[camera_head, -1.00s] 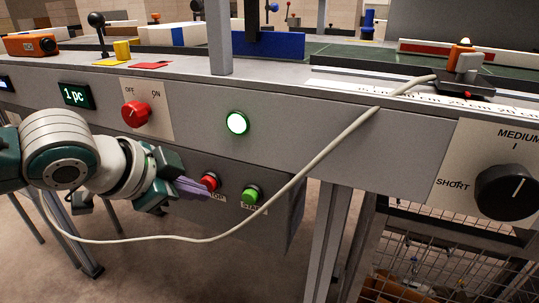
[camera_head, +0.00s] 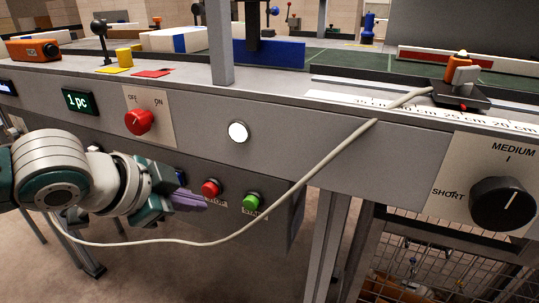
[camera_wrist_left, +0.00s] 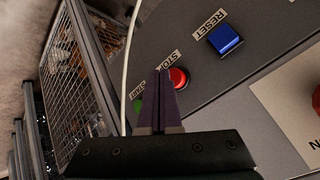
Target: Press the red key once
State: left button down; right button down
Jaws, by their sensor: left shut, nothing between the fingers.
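The red key (camera_head: 211,188), marked STOP, is a round button on the grey control box under the machine's front beam. It also shows in the left wrist view (camera_wrist_left: 178,78), just beside the fingertips. My left gripper (camera_head: 205,202) is shut and empty, its purple fingers just left of and below the red key. In the left wrist view the closed fingers (camera_wrist_left: 164,72) point at the panel and overlap the key's left edge; I cannot tell whether they touch it. My right gripper is not in view.
A green START key (camera_head: 251,202) sits right of the red one. A blue RESET key (camera_wrist_left: 226,39) is on the other side. A pale cable (camera_head: 300,182) hangs across the front. A red OFF/ON knob (camera_head: 139,121) and a white round lamp (camera_head: 238,132) are above.

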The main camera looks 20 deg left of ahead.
pick_arm(q)
jog(key=s+p, duration=0.3)
jog(key=s, duration=0.2)
jog(key=shift+a+p, duration=0.2)
jog(key=shift+p, duration=0.2)
dwell(0.6)
